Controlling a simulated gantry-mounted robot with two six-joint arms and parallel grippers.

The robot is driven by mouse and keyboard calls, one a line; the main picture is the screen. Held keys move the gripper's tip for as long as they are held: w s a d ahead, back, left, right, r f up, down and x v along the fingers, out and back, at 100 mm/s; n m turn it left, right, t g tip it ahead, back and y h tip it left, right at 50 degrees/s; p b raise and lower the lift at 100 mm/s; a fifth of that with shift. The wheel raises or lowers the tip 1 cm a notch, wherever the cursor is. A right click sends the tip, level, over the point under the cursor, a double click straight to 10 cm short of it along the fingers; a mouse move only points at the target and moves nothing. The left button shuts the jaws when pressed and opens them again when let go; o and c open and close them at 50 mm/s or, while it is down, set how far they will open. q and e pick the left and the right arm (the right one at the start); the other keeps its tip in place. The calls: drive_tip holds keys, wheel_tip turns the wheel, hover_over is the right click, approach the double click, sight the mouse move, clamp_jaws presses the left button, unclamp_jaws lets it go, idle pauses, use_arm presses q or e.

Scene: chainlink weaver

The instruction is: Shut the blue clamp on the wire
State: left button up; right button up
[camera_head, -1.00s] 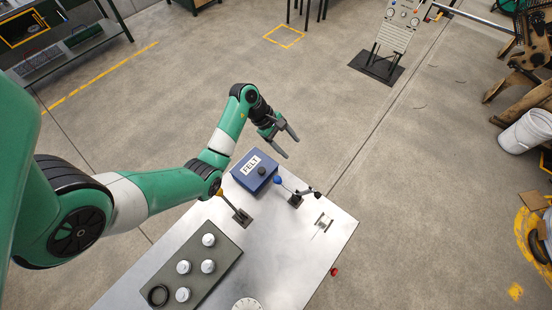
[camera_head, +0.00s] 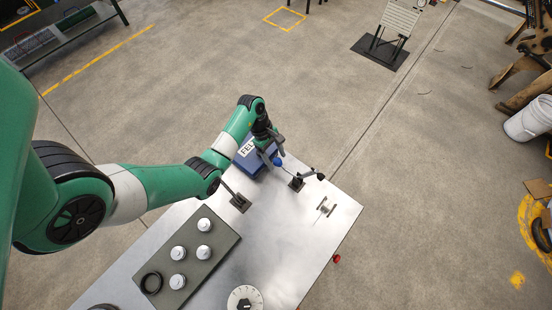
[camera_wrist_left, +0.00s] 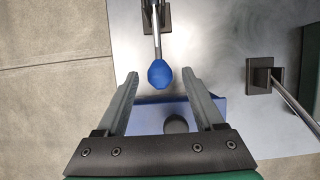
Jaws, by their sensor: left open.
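The blue clamp (camera_head: 297,184) stands on the metal table, its lever rising toward the left to a blue knob (camera_head: 278,161). A dark-tipped arm extends from its other side. In the left wrist view the knob (camera_wrist_left: 160,73) lies just between or slightly ahead of the fingertips, with a gap on both sides. My left gripper (camera_head: 277,157) is open above the table, close to the knob; in the wrist view its two fingers (camera_wrist_left: 159,78) are spread wide and hold nothing. I cannot make out the wire. My right gripper is out of view.
A blue box labelled FELT (camera_head: 246,160) sits under and behind my left gripper. A second clamp (camera_head: 240,203) stands to the left. A small bracket (camera_head: 326,207) is at the right, a panel with white knobs (camera_head: 190,255) at the front left.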

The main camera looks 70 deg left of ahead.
use_arm(q)
drive_tip(key=shift+d+f, duration=0.15)
drive_tip(key=shift+f, duration=0.2)
clamp_jaws()
idle(1.2)
